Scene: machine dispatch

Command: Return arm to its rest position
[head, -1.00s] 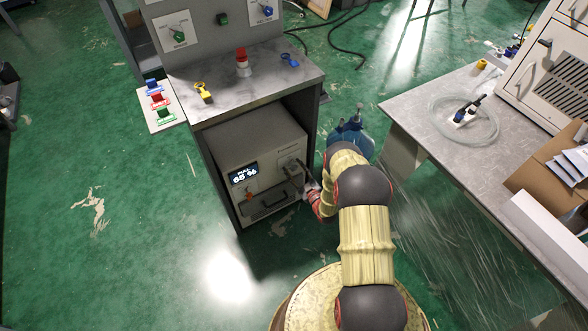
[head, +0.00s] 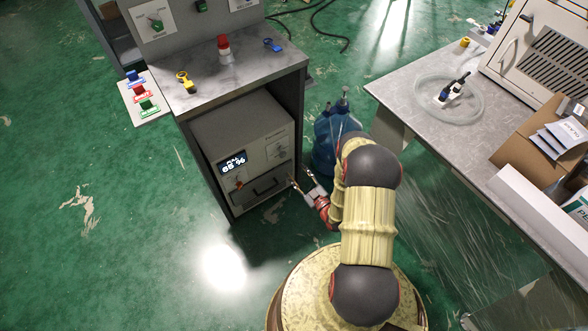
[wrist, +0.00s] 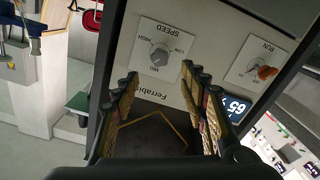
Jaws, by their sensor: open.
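My arm, with yellow sleeves and dark joints, reaches from my round base toward the grey machine (head: 247,150) under the cabinet counter. My gripper (head: 299,183) is open and empty, just off the right side of the machine's front. In the wrist view, the gripper's two fingers (wrist: 168,110) stand apart in front of the machine panel. Between and above them is the SPEED knob (wrist: 160,54), with LOW, MID and HIGH marks. The RUN switch (wrist: 265,72) with an orange tip is at the right. The display (head: 232,164) reads 65 %.
A blue jug (head: 325,142) stands on the floor right beside the cabinet, close to my arm. A grey table (head: 440,125) with a coiled hose and a cardboard box is at the right. The green floor at the left is open.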

